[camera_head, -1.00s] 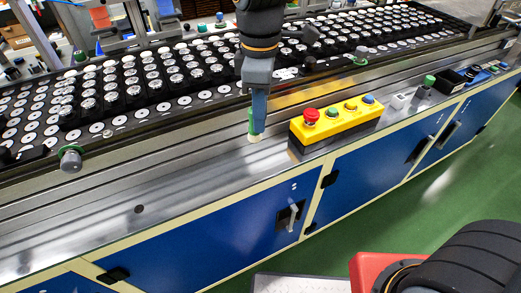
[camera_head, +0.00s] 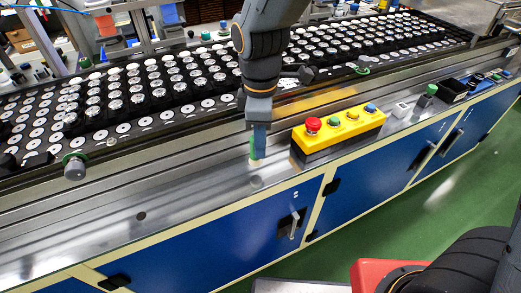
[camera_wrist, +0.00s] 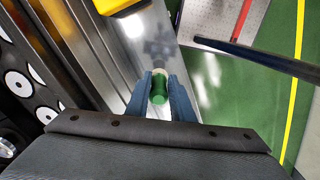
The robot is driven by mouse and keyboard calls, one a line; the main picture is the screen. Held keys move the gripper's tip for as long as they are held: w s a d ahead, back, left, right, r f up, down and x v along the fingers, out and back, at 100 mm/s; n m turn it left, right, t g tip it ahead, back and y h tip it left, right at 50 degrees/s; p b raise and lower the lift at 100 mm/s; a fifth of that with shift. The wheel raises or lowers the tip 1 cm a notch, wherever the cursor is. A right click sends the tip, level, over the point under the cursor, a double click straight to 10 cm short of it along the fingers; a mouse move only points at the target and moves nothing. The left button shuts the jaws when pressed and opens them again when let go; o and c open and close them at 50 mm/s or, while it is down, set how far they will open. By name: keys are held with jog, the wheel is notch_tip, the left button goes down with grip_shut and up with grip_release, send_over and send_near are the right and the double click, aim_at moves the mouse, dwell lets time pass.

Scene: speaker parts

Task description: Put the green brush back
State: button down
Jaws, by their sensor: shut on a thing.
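The green brush (camera_wrist: 159,88) is between the two blue fingers of my gripper (camera_wrist: 160,94) in the wrist view, with a pale end showing beyond its green body. In the head view my gripper (camera_head: 259,152) points down over the bare metal ledge (camera_head: 190,190), left of the yellow button box. A strip of the green brush (camera_head: 252,146) shows at the left side of the fingers; the rest is hidden behind them. A pale spot on the ledge below looks like a reflection, so the brush seems a little above the metal; I cannot tell the exact gap.
The yellow button box (camera_head: 338,131) stands close to the right of my gripper. Behind are the metal rails and a black rack with rows of speaker parts (camera_head: 130,105). The ledge left of my gripper is clear.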

jog(key=shift+f+p, duration=0.65)
jog(key=shift+f, duration=0.95)
jog(key=shift+f, duration=0.15)
jog(key=shift+f, duration=0.1)
jog(key=c, duration=1.5)
grip_release()
jog(key=shift+c, duration=0.2)
jog(key=shift+b, duration=0.3)
jog(key=r, duration=0.2)
jog(key=r+b, duration=0.1)
jog(key=r, duration=0.2)
jog(key=r+b, duration=0.1)
jog(key=r, duration=0.2)
jog(key=shift+s, duration=0.35)
jog(key=s+d+f+m, duration=0.1)
jog(key=d+f+m, duration=0.1)
jog(key=d+m, duration=0.7)
jog(key=d+f+m, duration=0.3)
jog(key=d+m, duration=0.6)
jog(key=d, duration=0.6)
jog(key=shift+s+f+t, duration=0.35)
jog(key=shift+s+t, duration=0.05)
